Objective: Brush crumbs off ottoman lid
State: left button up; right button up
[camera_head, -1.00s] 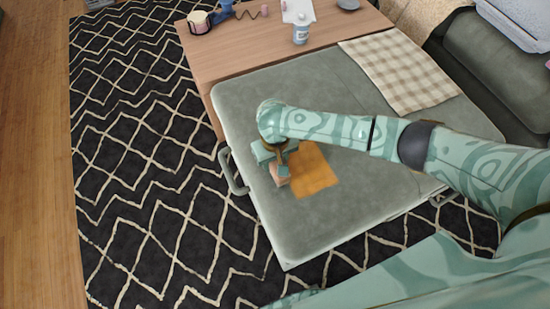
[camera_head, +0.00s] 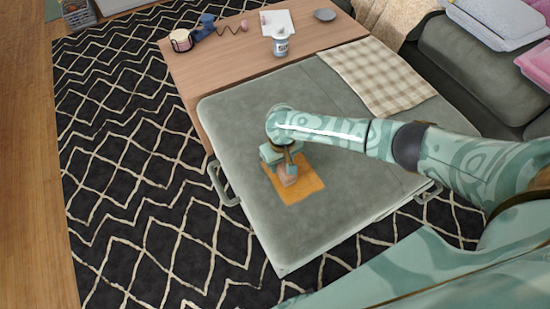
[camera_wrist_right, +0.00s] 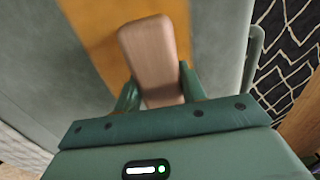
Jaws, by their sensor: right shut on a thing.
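The grey-green ottoman lid (camera_head: 330,215) fills the middle of the head view. A flat orange square (camera_head: 311,183) lies on it; I cannot tell its material. My right gripper (camera_head: 287,166) is above this square, pointing down, shut on a pinkish wooden block, likely the brush (camera_head: 289,178). In the right wrist view the block (camera_wrist_right: 149,50) sits between the two green fingers (camera_wrist_right: 160,92), with the orange square behind it. Any bristles are hidden, and I cannot tell whether the block touches the lid. No crumbs can be made out. My left gripper is not in view.
A checked cloth (camera_head: 378,75) lies on the lid's far right. A metal handle (camera_head: 221,184) sticks out at the lid's left. The green sofa (camera_head: 465,70) stands right.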

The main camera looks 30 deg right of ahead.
aim_at(298, 162)
jog(key=d+p, duration=0.1)
jog(key=d, duration=0.4)
jog(key=shift+d+f, duration=0.1)
jog(key=shift+d, duration=0.05)
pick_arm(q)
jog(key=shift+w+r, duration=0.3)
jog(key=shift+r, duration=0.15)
pick_arm(e)
jog(key=shift+d+f, duration=0.1)
jog(key=shift+d, duration=0.3)
jog(key=shift+d+p, duration=0.3)
jog(key=shift+d, duration=2.1)
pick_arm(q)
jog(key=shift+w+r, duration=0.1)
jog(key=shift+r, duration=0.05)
pick_arm(e)
jog(key=shift+a, duration=0.1)
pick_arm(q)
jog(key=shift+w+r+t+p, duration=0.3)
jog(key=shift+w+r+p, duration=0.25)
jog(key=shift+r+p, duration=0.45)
pick_arm(e)
jog(key=shift+a, duration=3.05)
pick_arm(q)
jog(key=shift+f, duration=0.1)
